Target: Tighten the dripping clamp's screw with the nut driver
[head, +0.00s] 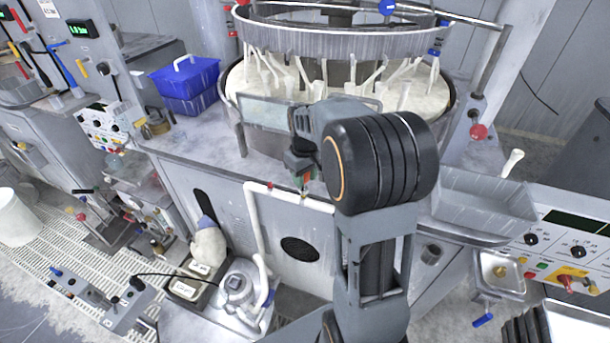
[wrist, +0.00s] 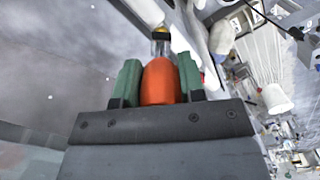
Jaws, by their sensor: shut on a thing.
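My gripper (head: 301,174) is shut on the orange handle of the nut driver (wrist: 159,82), between its two green finger pads. In the wrist view the driver's metal shaft points away from the gripper, and its far end is beside or against a small brass-coloured part (wrist: 160,31). I cannot tell whether the socket sits on a screw. In the head view the driver points down toward a white pipe (head: 255,230) on the front of the machine. A small red part (head: 268,185) is on or by this pipe. The dripping clamp and any drip cannot be clearly made out.
The round polishing machine (head: 340,42) with its slurry-covered platen is behind the gripper. A blue bin (head: 187,85) stands on the bench at left. A grey tray (head: 485,203) is at right. A pump (head: 238,290) stands low in front.

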